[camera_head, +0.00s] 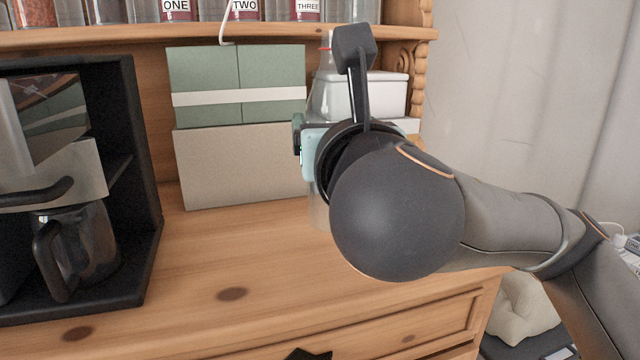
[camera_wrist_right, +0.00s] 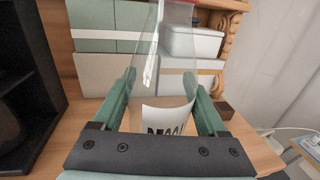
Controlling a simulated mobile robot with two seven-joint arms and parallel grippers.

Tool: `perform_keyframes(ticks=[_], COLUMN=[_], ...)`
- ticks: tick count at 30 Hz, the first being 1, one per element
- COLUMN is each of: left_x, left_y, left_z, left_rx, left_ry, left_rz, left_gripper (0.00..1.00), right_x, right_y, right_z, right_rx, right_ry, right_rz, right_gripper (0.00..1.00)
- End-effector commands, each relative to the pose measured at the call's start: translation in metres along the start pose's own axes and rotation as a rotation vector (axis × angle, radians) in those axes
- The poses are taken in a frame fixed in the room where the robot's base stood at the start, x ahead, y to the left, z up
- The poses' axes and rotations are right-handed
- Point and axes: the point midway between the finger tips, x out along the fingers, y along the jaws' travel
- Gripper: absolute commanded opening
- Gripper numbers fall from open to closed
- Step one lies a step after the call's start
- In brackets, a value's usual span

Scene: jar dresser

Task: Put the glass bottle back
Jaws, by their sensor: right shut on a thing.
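The clear glass bottle (camera_wrist_right: 158,62) is between the fingers of my right gripper (camera_wrist_right: 160,80), with a white label with dark lettering on its lower part. My right gripper is shut on it. In the head view the bottle (camera_head: 318,214) shows only as thin transparent parts left of and above my wrist, which hides the rest. It looks about upright, in front of the boxes on the wooden dresser (camera_head: 225,255). I cannot tell whether its base touches the dresser top. My left gripper is in neither view.
A black coffee machine unit with a glass pot (camera_head: 85,245) stands at the left. Green and beige boxes (camera_head: 240,160) and a white lidded container (camera_head: 385,95) stand at the back. Above, a shelf (camera_head: 130,38) holds several numbered jars. The dresser's middle front is clear.

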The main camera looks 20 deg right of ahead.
Motion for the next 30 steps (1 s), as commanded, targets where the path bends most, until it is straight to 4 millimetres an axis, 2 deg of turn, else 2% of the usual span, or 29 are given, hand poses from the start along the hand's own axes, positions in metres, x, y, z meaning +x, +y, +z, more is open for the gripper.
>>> perform_keyframes(ticks=[3,8,12,15,23,25,30], left_x=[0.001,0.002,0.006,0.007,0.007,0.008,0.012], left_y=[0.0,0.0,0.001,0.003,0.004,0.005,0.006], left_z=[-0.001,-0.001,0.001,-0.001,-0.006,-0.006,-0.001], left_rx=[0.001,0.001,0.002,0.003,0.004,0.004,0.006], left_ry=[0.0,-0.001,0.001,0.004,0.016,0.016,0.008], left_rz=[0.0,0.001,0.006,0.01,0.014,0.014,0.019], left_gripper=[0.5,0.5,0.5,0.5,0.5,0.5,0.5], right_x=[0.009,0.051,0.073,0.085,0.097,0.103,0.101], right_y=[-0.005,-0.011,-0.013,-0.014,-0.014,-0.015,-0.015], right_z=[-0.008,-0.026,-0.053,-0.066,-0.08,-0.088,-0.114], right_rx=[0.009,0.003,0.002,0.003,0.004,0.003,0.003], right_ry=[0.014,0.011,0.009,0.007,0.005,0.007,0.006], right_rz=[-0.014,-0.02,-0.017,-0.016,-0.014,-0.015,-0.013], right_gripper=[0.0,0.0,0.0,0.0,0.0,0.0,0.0])
